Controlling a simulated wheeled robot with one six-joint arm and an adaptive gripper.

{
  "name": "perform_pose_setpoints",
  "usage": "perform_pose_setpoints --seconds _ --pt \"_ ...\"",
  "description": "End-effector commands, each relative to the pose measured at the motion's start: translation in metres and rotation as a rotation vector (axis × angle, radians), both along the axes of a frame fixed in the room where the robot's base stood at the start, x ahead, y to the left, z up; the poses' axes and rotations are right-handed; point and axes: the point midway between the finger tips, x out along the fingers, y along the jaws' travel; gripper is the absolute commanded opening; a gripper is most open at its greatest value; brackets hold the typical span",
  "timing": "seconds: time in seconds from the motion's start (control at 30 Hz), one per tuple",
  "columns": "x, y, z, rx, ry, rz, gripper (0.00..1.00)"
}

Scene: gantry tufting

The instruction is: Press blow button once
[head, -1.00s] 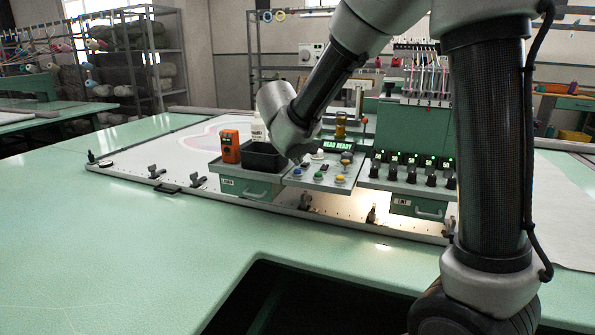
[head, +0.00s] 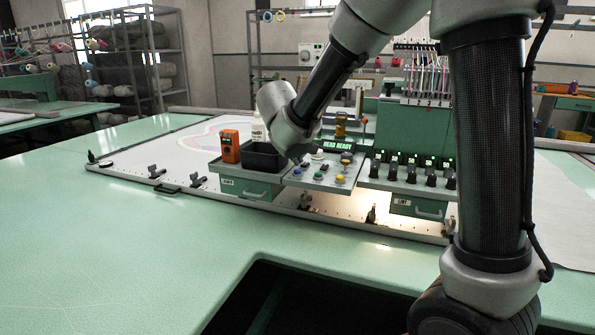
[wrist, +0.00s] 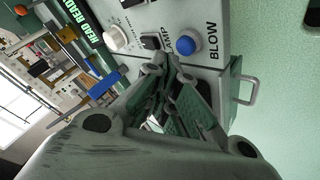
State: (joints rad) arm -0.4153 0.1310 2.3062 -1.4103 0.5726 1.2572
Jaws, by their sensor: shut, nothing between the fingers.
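The blow button (wrist: 190,47) is a round blue button in the wrist view, with the word BLOW printed beside it on the grey control panel (wrist: 208,18). In the head view, the panel (head: 322,186) with its coloured buttons sits below the green HEAD READY display (head: 338,144). My gripper (wrist: 166,66) is shut and empty. In the wrist view its fingertips appear just below the blue button in the picture, apart from it; their height above the panel is hard to tell. In the head view my own wrist hides the fingers.
A dark bin (head: 262,156) and an orange device (head: 230,146) stand left of the panel. A white bottle (head: 258,128) is behind the bin. A row of black knobs (head: 411,174) is to the right.

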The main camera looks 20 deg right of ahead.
Motion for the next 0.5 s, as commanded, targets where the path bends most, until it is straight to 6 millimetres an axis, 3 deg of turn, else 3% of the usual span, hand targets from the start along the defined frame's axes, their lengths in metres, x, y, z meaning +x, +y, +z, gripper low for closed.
perform_pose_setpoints --seconds 0.5 --pt "-0.0001 -0.0001 -0.0082 0.0 0.0 0.0 0.0"
